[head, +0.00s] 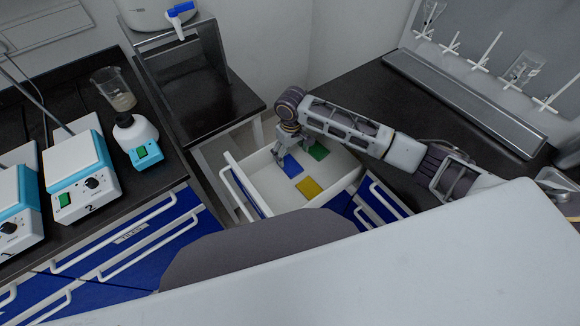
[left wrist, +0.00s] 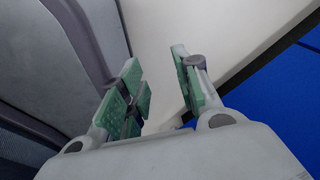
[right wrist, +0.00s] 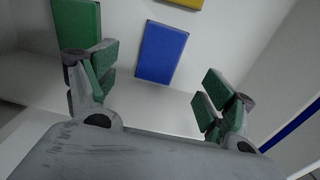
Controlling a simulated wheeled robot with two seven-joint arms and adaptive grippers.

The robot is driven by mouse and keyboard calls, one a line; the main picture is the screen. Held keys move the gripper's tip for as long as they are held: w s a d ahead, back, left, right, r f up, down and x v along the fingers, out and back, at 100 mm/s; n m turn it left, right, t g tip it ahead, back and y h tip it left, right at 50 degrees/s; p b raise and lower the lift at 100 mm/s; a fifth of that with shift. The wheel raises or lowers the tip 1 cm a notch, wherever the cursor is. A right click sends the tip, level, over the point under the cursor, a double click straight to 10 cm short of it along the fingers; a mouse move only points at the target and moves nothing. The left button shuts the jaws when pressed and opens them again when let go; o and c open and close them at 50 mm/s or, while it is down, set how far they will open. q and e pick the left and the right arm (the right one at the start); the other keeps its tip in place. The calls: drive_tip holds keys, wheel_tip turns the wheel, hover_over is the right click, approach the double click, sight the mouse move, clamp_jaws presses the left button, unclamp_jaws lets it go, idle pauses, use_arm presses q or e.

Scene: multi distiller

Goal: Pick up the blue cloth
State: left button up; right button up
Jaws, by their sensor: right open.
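The blue cloth (head: 292,166) lies flat in an open white drawer (head: 345,172), with a green cloth (head: 318,151) and a yellow cloth (head: 308,188) near it. My right gripper (head: 281,152) reaches into the drawer beside the blue cloth. In the right wrist view the blue cloth (right wrist: 162,52) lies ahead of the open fingers of my right gripper (right wrist: 152,98), apart from them, and nothing is between the pads. My left gripper (left wrist: 158,92) shows in the left wrist view with its fingers apart and empty; it does not show in the head view.
The drawer walls surround the cloths closely. A black counter (head: 375,85) with a metal rack (head: 465,98) stands at the right. Stirrers (head: 80,175), a beaker (head: 113,88) and a flask (head: 134,132) stand on the left counter.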

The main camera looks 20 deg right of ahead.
sight(291, 165)
drive_tip(key=shift+f, duration=1.35)
use_arm(q)
drive_tip(key=shift+w+d+r, duration=0.1)
drive_tip(key=shift+w+d, duration=0.05)
drive_tip(key=shift+w, duration=0.3)
drive_tip(key=shift+w+d+r, duration=0.1)
drive_tip(key=shift+w+d, duration=0.05)
drive_tip(key=shift+w, duration=0.25)
drive_tip(key=shift+s+f, duration=0.1)
drive_tip(key=shift+s, duration=0.1)
use_arm(e)
drive_tip(key=shift+f, duration=0.5)
wheel_tip(291, 165, down, 3)
drive_tip(key=shift+r+b, duration=0.1)
drive_tip(key=shift+b, duration=0.35)
use_arm(q)
drive_tip(key=shift+w+d, duration=0.2)
drive_tip(key=shift+w, duration=0.3)
drive_tip(key=shift+w+d, duration=0.2)
drive_tip(key=shift+w, duration=0.3)
use_arm(e)
drive_tip(key=shift+f, duration=0.7)
use_arm(q)
drive_tip(key=shift+s, duration=0.2)
